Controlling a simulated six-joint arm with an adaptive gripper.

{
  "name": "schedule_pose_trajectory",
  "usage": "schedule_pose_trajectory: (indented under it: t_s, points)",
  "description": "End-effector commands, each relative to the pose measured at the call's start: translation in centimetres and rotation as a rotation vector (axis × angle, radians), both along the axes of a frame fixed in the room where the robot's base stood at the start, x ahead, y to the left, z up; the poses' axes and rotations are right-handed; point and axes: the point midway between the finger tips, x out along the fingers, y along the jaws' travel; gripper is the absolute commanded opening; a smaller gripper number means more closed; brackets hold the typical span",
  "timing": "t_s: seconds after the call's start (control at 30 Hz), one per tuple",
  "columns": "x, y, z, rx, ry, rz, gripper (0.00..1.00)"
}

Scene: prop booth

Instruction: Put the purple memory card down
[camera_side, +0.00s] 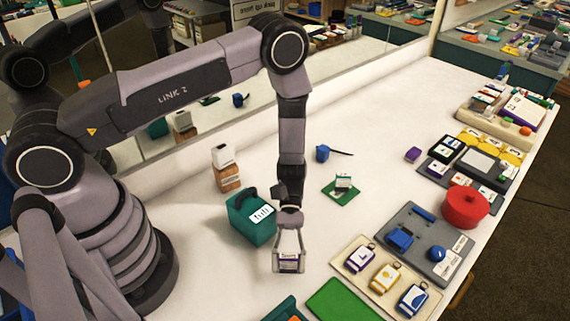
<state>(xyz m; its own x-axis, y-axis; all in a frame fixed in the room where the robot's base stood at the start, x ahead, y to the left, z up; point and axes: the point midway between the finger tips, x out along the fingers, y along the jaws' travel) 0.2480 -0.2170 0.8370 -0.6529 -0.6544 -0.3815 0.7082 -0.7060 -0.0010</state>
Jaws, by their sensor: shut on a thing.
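My gripper (289,250) points down over the white table, in front of the teal box. It is shut on a small card with a white label and purple parts (289,264), which I take to be the purple memory card. The fingers hide its sides. I cannot tell whether its lower edge touches the table. To the right, a beige tray (346,274) holds a purple-and-white tag (360,258), a yellow one (385,279) and a blue one (412,300).
A teal box with a handle (250,222) stands close left of my gripper. A green mat (340,302) lies at the front. A white-and-green block (343,181), a blue item (322,153), a grey tray (440,265) and a red pot (466,207) lie farther right. Bare table lies between.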

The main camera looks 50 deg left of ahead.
Motion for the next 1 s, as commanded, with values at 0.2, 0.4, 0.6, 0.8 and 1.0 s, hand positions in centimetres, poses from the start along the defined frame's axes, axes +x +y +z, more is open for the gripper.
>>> schedule_pose_trajectory:
  t_s: [0.2,0.4,0.6,0.8,1.0]
  points:
    - [0.0,0.0,-1.0,-0.001,-0.001,0.001,0.08]
    - [0.0,0.0,-1.0,0.0,0.0,0.001,0.08]
    - [0.0,0.0,-1.0,0.0,0.0,0.001,0.08]
    - [0.0,0.0,-1.3,0.0,0.0,0.001,0.08]
    - [0.0,0.0,-1.7,0.0,0.0,0.001,0.08]
